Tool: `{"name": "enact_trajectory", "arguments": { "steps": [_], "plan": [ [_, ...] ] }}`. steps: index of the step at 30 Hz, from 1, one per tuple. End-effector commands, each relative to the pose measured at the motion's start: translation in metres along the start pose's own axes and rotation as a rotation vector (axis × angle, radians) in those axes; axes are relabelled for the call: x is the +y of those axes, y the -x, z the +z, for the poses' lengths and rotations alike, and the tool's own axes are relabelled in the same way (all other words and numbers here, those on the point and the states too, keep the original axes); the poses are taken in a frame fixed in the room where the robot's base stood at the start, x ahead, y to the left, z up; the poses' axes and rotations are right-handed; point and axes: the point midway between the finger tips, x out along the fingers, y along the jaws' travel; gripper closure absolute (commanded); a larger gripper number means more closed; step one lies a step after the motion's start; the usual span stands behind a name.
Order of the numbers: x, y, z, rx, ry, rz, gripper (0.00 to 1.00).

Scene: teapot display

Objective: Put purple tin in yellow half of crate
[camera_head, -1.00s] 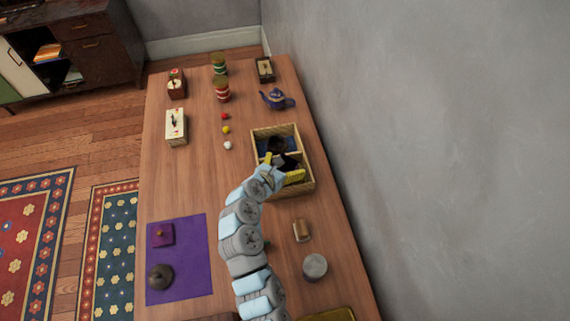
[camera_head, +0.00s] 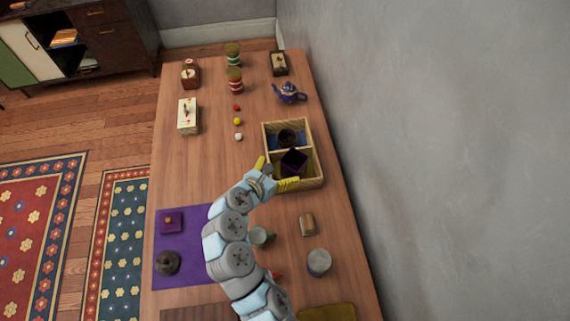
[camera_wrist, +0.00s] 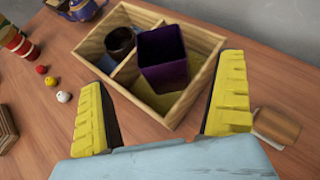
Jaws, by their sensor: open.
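The purple tin (camera_head: 293,161) is a dark, open-topped square tin in the near half of the wooden crate (camera_head: 321,165). In the wrist view the tin (camera_wrist: 163,60) sits askew near the divider; I cannot tell whether it rests on it. Yellow floor shows beside the tin in that half (camera_wrist: 158,98). The far half has a blue floor and holds a dark round pot (camera_head: 288,137). My gripper (camera_head: 274,173) is open and empty, its yellow fingers (camera_wrist: 165,75) apart from the tin, at the crate's near left side.
A purple mat (camera_head: 196,276) at the left carries a square purple lid (camera_head: 171,225) and a dark round lid (camera_head: 168,262). A wooden block (camera_head: 307,224), grey canister (camera_head: 319,262) and pale cup (camera_head: 260,236) stand nearer. A blue teapot (camera_head: 289,93) stands beyond the crate. The table's left middle is clear.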

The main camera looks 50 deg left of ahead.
Motion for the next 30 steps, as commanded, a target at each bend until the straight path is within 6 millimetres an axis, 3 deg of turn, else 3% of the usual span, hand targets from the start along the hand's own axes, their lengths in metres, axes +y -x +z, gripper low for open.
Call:
{"name": "enact_trajectory", "arguments": {
  "steps": [8, 30],
  "plan": [
    [0.001, 0.02, 0.0, 0.0, -0.002, 0.003, 0.0],
    [0.0, 0.019, 0.004, -0.001, -0.024, 0.011, 0.0]
  ]
}}
